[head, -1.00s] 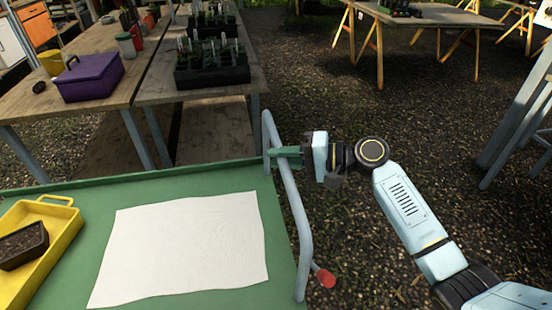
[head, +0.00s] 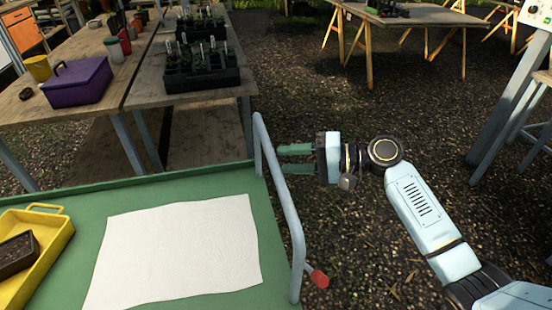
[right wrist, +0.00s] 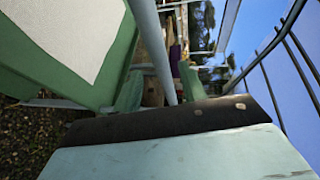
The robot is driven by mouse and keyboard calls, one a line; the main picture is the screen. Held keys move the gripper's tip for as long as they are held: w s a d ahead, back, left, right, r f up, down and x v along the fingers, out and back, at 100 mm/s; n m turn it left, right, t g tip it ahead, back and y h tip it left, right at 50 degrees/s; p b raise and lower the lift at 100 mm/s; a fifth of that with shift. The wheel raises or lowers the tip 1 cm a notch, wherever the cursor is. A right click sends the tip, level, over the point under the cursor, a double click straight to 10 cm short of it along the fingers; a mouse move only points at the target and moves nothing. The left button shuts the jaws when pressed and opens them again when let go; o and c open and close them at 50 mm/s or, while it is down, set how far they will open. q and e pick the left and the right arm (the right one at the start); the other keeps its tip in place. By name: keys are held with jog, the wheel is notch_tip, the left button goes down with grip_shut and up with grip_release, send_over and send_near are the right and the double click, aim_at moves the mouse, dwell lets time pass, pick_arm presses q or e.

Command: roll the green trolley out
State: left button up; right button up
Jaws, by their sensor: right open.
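The green trolley (head: 82,222) fills the lower left of the head view. Its grey push handle (head: 287,205) stands along its right edge; a lever with a red end (head: 319,279) sticks out low on that side. My right gripper (head: 283,160) is open and empty, just right of the handle's upper part, its green fingers spread and pointing at the bar. In the right wrist view the grey bar (right wrist: 163,55) runs between the lines of my two fingers (right wrist: 160,88); I cannot tell whether they touch it. My left gripper is out of view.
A white sheet (head: 175,255) and a yellow tray (head: 62,232) holding a dark block (head: 18,252) lie on the trolley. Wooden benches with a purple box (head: 77,84) and a black plant tray (head: 202,72) stand behind. Gravel ground (head: 400,115) to the right is mostly open.

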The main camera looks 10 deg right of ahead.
jog(key=v, duration=0.9)
